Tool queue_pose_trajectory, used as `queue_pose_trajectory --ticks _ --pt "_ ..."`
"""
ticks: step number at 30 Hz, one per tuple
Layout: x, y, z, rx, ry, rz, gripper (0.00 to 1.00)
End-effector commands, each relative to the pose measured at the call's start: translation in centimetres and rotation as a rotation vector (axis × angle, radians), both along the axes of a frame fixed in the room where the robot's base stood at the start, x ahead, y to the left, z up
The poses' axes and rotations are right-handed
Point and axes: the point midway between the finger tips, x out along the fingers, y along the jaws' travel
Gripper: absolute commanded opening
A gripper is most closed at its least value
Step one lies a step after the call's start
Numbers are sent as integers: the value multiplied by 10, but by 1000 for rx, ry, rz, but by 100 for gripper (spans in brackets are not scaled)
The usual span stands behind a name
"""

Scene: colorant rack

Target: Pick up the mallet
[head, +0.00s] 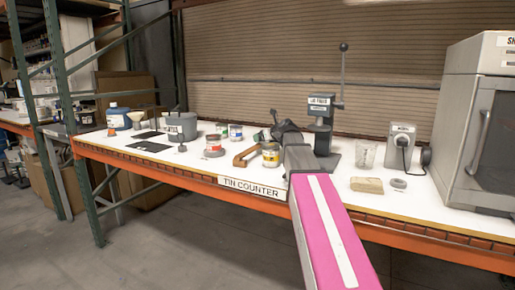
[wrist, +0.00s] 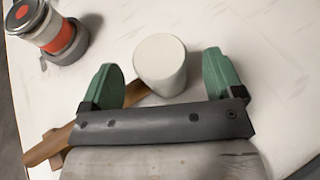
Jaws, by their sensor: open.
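The mallet shows in the wrist view as a pale grey cylindrical head (wrist: 161,62) with a brown wooden handle (wrist: 48,146) running to the lower left, partly hidden under my gripper. My gripper (wrist: 162,82) is open, with one green finger on each side of the head. Gaps show between the fingers and the head, and I cannot tell whether they touch.
A tin with a red band (wrist: 58,38) stands at the wrist view's upper left. A lever press (head: 322,125), a clear beaker (head: 366,155) and a tan block (head: 367,185) are to the right. A grey pot (head: 181,126) stands left. The counter's front edge (head: 180,172) is close.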

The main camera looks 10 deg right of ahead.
Motion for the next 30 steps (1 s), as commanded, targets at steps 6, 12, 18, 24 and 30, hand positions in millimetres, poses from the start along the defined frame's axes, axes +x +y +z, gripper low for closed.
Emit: queue_pose_trajectory --ticks 6,12,18,24,30 --pt "16 7 -6 0 -1 -1 87" --pt "15 7 -6 0 -1 -1 74" --pt "15 7 -6 0 -1 -1 22" --pt "15 7 -6 1 -2 -1 23" --pt "15 7 0 1 -2 -1 23"
